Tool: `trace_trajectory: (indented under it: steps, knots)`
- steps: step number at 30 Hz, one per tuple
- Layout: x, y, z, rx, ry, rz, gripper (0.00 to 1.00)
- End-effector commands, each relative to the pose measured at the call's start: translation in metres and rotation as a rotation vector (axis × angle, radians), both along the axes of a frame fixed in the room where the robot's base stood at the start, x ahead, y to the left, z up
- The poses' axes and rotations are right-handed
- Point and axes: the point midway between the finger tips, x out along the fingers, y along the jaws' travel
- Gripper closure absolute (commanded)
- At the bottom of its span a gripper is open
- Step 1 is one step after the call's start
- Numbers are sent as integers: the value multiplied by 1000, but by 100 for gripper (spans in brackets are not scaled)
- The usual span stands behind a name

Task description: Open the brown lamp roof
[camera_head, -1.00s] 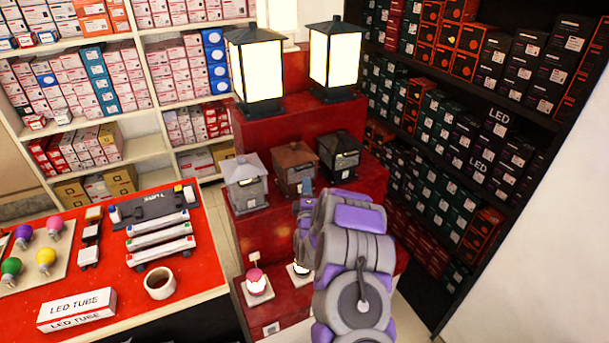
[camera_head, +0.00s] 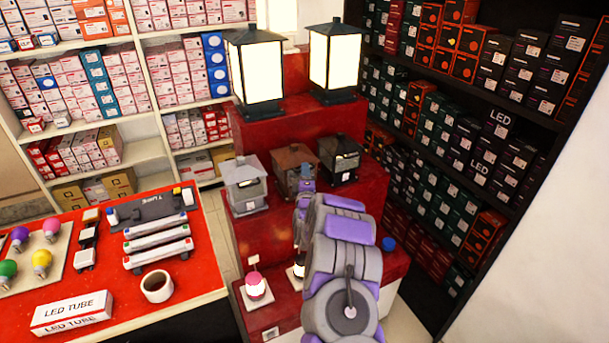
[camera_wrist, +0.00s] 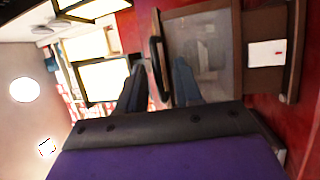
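The brown lamp (camera_head: 283,181) stands on the red stepped display between a grey lamp (camera_head: 245,188) and a black lamp (camera_head: 339,158). Its brown roof (camera_head: 291,154) looks closed in the head view. My gripper (camera_head: 306,178) is in front of the lamp's right side and partly hides it. In the sideways wrist view, my gripper (camera_wrist: 158,85) is open, its two dark fingers apart. A dark edge, likely the roof's rim, lies between the fingers. The right finger overlaps the lamp's glassy body (camera_wrist: 215,45). Whether either finger touches the lamp, I cannot tell.
Two tall lit lamps (camera_head: 257,72) stand on the step above. A small pink lamp (camera_head: 256,287) stands on the lower step, and a blue object (camera_head: 388,243) is to the right. A red table (camera_head: 205,262) with bulbs and tubes is at left. Box shelves (camera_head: 480,130) flank the display.

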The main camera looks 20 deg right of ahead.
Motion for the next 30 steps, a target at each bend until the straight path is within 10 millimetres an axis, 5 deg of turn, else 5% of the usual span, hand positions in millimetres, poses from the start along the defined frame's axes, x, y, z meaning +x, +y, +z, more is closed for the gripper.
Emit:
trace_trajectory:
  steps: [12,30]
  knots:
    - [0,0,0,0,0,0,99]
    - [0,0,-2,1,4,0,100]
